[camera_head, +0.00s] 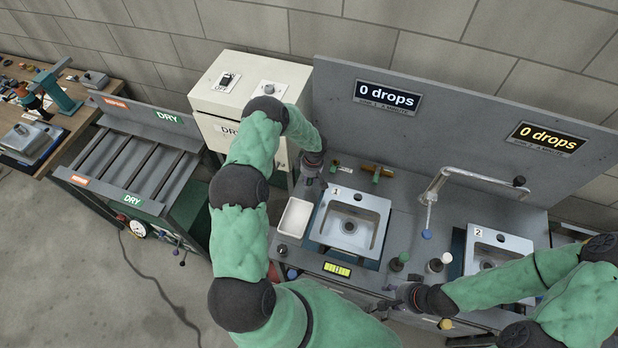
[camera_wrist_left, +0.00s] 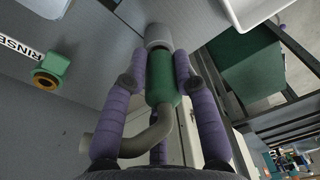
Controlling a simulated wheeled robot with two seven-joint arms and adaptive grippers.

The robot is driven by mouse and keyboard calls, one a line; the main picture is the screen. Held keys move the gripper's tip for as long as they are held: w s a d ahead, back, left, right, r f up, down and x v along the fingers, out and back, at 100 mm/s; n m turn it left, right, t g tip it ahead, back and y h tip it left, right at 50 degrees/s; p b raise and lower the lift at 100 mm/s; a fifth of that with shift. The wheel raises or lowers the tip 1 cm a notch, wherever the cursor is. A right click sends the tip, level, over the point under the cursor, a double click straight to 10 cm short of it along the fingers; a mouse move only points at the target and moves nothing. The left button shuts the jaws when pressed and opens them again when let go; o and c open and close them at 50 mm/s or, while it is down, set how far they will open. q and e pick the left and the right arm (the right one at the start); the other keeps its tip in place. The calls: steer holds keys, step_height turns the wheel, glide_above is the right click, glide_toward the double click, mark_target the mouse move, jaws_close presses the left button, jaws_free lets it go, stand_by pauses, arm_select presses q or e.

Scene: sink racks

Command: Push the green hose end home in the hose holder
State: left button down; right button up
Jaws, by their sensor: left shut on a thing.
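In the left wrist view my left gripper (camera_wrist_left: 158,85) has its purple fingers closed around the green hose end (camera_wrist_left: 162,75). A grey hose (camera_wrist_left: 145,143) bends out of its near end toward the left. A light grey round piece (camera_wrist_left: 158,36) sits at its far end, close to the grey panel; I cannot tell whether this is the hose holder or the hose end's own tip. In the head view my left gripper (camera_head: 312,165) is low at the left of sink 1, and its hose end is hidden. My right gripper (camera_head: 396,300) is at the counter's front edge, its fingers unclear.
A green and brass fitting (camera_wrist_left: 50,70) stands beside the RINSE label. A white tray (camera_head: 295,217) lies left of sink 1 (camera_head: 351,222). Green (camera_head: 400,261) and white (camera_head: 439,262) upright items stand between the sinks. A bent tap (camera_head: 445,185) rises behind. The drying rack (camera_head: 130,165) is left.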

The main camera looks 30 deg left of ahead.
arm_select(q)
steer(key=c, duration=0.9)
jaws_free()
steer(key=shift+f, duration=0.1)
steer(key=r, duration=0.4)
steer(key=d+r, duration=0.1)
steer(key=r, duration=0.7)
steer(key=shift+w+d, duration=0.15)
